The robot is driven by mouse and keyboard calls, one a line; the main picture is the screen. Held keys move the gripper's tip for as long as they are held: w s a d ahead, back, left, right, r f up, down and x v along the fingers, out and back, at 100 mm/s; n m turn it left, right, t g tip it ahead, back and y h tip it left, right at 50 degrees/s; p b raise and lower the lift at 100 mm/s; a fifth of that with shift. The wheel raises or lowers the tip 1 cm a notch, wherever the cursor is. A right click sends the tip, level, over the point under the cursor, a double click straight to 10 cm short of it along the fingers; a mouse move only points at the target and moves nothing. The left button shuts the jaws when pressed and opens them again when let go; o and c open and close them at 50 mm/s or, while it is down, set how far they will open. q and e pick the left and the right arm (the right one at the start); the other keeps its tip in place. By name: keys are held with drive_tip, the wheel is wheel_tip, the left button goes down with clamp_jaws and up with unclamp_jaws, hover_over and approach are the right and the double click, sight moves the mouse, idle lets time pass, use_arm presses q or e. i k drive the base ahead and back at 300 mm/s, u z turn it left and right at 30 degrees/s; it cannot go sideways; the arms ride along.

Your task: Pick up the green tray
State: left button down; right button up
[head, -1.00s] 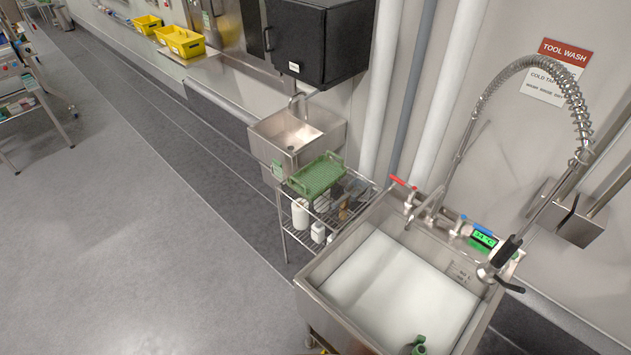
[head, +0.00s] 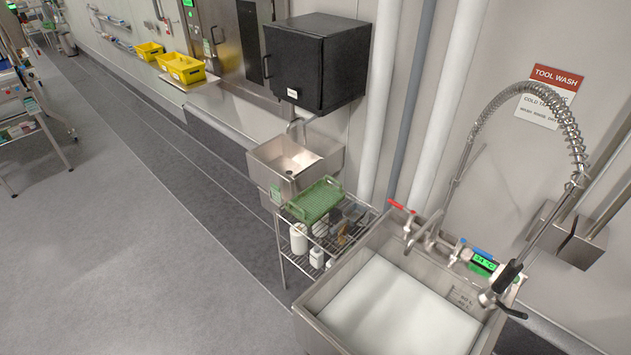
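The green tray (head: 314,200) sits on the top of a small wire rack (head: 283,238), between the small steel sink and the large wash sink. It is a shallow, rectangular tray with raised ends and looks empty. Neither of my grippers shows in the head view.
The large steel sink (head: 312,300) with whitish content stands right of the rack, with a coiled spray hose (head: 575,135) above. A small sink (head: 290,160) and black cabinet (head: 318,62) are behind. White bottles (head: 299,238) stand below the tray. The grey floor (head: 130,250) at left is clear.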

sight(314, 202)
drive_tip(key=k, duration=0.5)
drive_tip(key=u, duration=1.5)
drive_tip(key=i, duration=3.35)
drive_tip(key=z, duration=3.5)
drive_tip(key=i, duration=0.85)
